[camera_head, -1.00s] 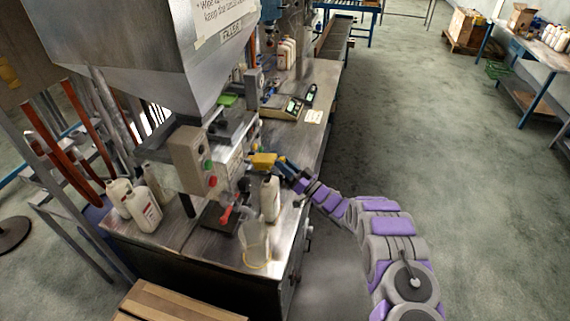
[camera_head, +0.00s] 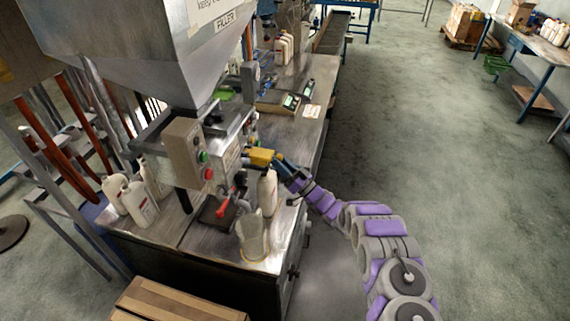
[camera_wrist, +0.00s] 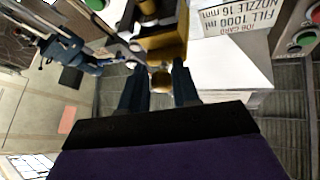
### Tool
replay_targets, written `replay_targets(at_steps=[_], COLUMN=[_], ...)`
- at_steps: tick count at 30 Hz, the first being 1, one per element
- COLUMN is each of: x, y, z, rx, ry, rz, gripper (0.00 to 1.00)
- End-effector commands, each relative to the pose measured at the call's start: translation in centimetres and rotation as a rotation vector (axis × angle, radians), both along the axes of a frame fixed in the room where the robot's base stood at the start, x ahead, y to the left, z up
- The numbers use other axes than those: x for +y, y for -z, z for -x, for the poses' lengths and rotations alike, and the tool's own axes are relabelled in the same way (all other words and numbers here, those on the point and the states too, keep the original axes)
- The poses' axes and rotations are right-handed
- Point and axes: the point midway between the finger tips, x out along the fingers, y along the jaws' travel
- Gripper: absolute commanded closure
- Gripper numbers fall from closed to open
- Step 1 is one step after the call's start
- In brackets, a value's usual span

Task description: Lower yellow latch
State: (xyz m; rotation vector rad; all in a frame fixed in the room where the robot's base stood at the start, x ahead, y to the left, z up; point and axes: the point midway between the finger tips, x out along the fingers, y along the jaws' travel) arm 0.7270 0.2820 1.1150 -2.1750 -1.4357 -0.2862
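The yellow latch (camera_head: 262,157) sits on the front side of the filling machine (camera_head: 185,150), beside the grey button box. In the wrist view the latch shows as a yellow block (camera_wrist: 165,42) at the top centre, with a small rounded golden part (camera_wrist: 161,82) below it. My gripper (camera_head: 279,164) is at the latch, coming from the right. In the wrist view my gripper (camera_wrist: 161,76) has its two dark fingers apart, one on each side of the golden part. Whether they touch it cannot be told. The latch's far side is hidden.
A white bottle (camera_head: 267,192) and a clear jug (camera_head: 252,238) stand close below my gripper. A red-handled lever (camera_head: 222,208) is left of them. More white bottles (camera_head: 140,203) stand at the left. Scales (camera_head: 290,101) lie behind.

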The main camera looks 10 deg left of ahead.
Motion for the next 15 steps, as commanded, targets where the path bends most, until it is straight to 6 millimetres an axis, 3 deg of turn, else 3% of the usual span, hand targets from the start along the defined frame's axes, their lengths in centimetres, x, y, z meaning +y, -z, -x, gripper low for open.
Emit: replay_targets(at_steps=[1, 15], x=[0.49, -0.36], y=[0.84, -0.1], z=[0.4, 0.31], rx=[0.014, 0.001], ry=[-0.01, -0.005], rz=[0.008, -0.005], gripper=[0.66, 0.63])
